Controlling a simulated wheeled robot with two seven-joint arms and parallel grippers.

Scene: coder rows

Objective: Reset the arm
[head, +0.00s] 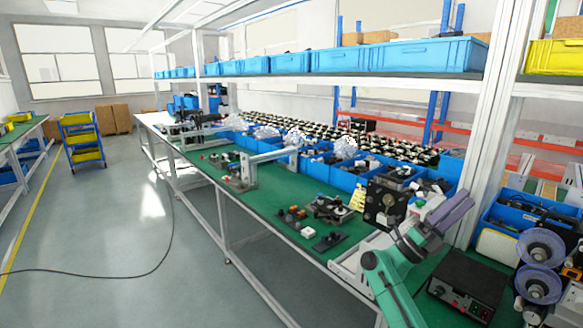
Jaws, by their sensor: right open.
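My right arm (388,278), teal with a grey wrist, rises from the bottom edge at the right over the near end of the green workbench (268,206). My right gripper (458,208), with grey-purple fingers, points up and right above the bench. It is open, and I see nothing held in it. A dark square fixture (382,204) stands just left of it. My left arm and left gripper are not in view.
Several blue bins (350,178) line the back of the bench, and an upper shelf holds blue crates (395,56). A black box (468,284) and purple-grey spools (540,248) sit at right. Open floor (120,230) lies left, crossed by a cable (130,276).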

